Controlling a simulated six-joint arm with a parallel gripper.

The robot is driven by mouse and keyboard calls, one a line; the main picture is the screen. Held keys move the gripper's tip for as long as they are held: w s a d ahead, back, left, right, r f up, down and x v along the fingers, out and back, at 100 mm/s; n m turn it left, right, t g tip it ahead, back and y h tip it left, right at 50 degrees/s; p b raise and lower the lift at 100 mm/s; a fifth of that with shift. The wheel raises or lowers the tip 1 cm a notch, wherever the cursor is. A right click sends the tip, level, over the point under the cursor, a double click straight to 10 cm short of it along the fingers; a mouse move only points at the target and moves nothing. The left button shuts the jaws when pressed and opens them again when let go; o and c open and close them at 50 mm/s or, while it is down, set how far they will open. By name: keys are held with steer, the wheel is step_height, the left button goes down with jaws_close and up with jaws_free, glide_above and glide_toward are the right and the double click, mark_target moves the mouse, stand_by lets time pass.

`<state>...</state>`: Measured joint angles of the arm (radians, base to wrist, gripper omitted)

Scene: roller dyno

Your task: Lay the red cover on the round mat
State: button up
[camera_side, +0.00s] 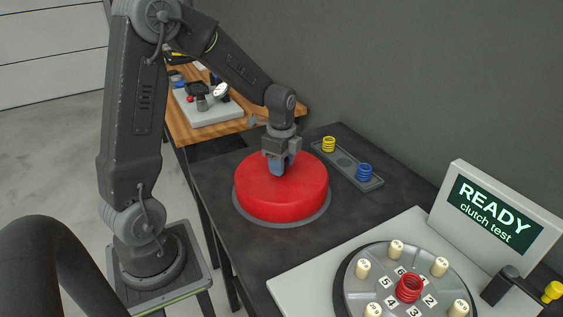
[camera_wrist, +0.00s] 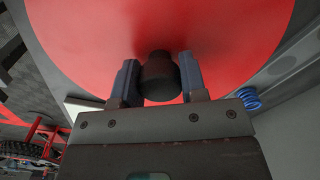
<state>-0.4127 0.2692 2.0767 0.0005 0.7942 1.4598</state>
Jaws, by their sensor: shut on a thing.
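The red cover (camera_side: 282,196) is a thick round disc. It is on or just above the round grey mat (camera_side: 246,216), whose rim shows around its lower edge; I cannot tell whether they touch. My gripper (camera_side: 279,168) points down at the middle of the cover. In the wrist view, the fingers of my gripper (camera_wrist: 158,80) are shut on the black knob (camera_wrist: 159,76) at the centre of the red cover (camera_wrist: 225,30). The knob is hidden by the gripper in the side view.
A grey tray (camera_side: 340,160) with a yellow spring (camera_side: 329,144) and a blue spring (camera_side: 364,172) lies behind and right of the cover. A clutch test stand (camera_side: 325,281) with a round plate, several pale pegs and a red spring (camera_side: 409,288) stands front right. Its sign reads READY.

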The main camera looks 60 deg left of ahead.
steer(key=shift+f, duration=0.25)
steer(key=o, duration=1.7)
steer(key=shift+r, duration=3.45)
steer(key=shift+s+d+r, duration=0.1)
steer(key=shift+d+r, duration=0.1)
steer(key=shift+r, duration=0.05)
steer(key=s+d+r+n+t, duration=0.2)
steer(key=s+d+n, duration=0.2)
steer(key=s+d+r+n+t, duration=0.1)
steer(key=s+d+r+n, duration=0.2)
steer(key=s+d+n, duration=0.1)
steer(key=s+d+r+n+t, duration=0.2)
steer(key=s+d+n, duration=0.2)
steer(key=s+d, duration=0.2)
steer(key=shift+s+d+r+t, duration=0.25)
steer(key=shift+r+t, duration=0.05)
steer(key=shift+r, duration=0.1)
